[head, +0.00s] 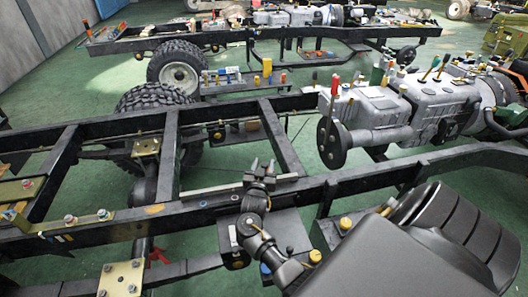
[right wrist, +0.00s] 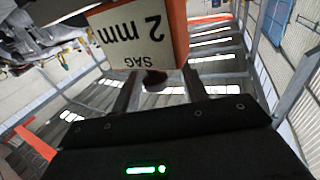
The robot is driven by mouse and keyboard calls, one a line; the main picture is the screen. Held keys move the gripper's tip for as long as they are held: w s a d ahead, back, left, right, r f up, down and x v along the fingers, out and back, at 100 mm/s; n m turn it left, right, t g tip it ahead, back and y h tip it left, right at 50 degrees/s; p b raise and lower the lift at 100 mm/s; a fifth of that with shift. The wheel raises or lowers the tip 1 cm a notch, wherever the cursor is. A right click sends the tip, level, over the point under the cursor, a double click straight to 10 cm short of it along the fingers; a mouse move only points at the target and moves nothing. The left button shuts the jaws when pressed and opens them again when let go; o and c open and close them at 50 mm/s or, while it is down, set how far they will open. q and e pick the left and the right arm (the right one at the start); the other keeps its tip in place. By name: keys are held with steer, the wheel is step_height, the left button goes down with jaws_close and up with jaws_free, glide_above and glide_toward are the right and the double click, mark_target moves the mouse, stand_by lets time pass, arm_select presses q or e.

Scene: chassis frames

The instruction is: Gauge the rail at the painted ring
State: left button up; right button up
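The near black chassis rail (head: 190,217) runs across the head view, with an orange-yellow oval patch (head: 153,209) on its side that may be the painted ring. My right gripper (head: 262,171) is right of this patch, at the rail, with its fingers pointing up. A thin grey bar (head: 215,190) lies beside it along the rail top. In the right wrist view the dark fingers stand apart. I see no contact. My left gripper is out of view.
A grey engine and gearbox (head: 400,110) stands at the right on the chassis. Behind are a tyre (head: 178,68), a tool shelf (head: 240,83) and a second chassis (head: 150,42). Brackets and bolts (head: 70,219) sit on the near rail at left. Green floor shows between frames.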

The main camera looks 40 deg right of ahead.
steer(key=shift+s+a+f, duration=0.1)
steer(key=shift+s+a, duration=0.15)
steer(key=shift+a, duration=0.05)
steer(key=b+v, duration=0.1)
steer(key=v, duration=0.5)
steer(key=shift+s+a, duration=0.25)
steer(key=shift+a, duration=0.05)
